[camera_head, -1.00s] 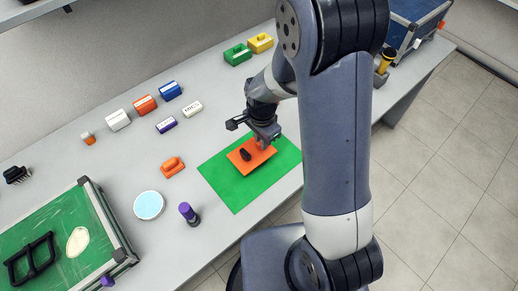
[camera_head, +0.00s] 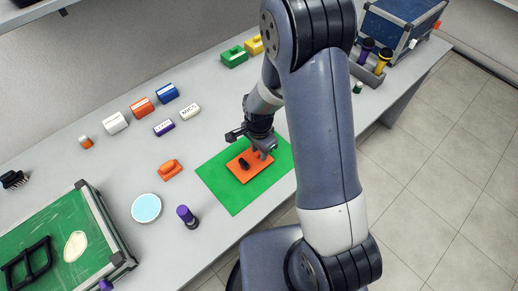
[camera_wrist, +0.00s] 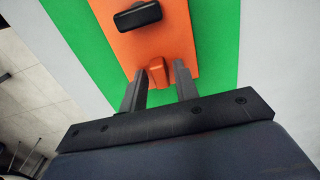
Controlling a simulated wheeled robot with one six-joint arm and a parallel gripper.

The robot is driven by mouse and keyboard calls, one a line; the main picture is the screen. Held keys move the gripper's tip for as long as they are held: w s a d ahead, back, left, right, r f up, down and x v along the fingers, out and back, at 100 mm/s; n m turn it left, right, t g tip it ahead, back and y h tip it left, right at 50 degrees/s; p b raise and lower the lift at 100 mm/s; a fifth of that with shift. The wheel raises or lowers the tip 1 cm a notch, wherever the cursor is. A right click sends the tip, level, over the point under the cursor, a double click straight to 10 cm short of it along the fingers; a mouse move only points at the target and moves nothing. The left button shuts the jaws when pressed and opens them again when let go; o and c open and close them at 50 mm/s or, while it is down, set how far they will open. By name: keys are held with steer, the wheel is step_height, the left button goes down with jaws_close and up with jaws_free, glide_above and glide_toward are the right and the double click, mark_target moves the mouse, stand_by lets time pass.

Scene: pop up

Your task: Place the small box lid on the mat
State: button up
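The small box lid is a flat orange plate (camera_head: 238,174) with a black handle-like piece (camera_head: 243,163) on it. It appears to lie flat on the green mat (camera_head: 232,201), inside its edges. In the wrist view the lid (camera_wrist: 185,45) shows the black piece (camera_wrist: 138,16) and a small orange knob (camera_wrist: 157,70). My gripper (camera_head: 266,154) is low over the right part of the lid. In the wrist view its fingers (camera_wrist: 160,82) stand on either side of the knob, with a gap visible at the right finger, so it looks open.
A purple-capped cylinder (camera_head: 188,217), a light blue disc (camera_head: 146,208) and an orange handled block (camera_head: 169,170) stand left of the mat. Several coloured blocks lie farther back. A green-topped box (camera_head: 70,250) is at lower left. The table's front edge is close to the mat.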

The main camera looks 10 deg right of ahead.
steer(key=shift+o, duration=0.6)
steer(key=shift+r, duration=0.1)
steer(key=shift+r, duration=0.2)
step_height(320, 180, up, 12)
steer(key=shift+f, duration=0.1)
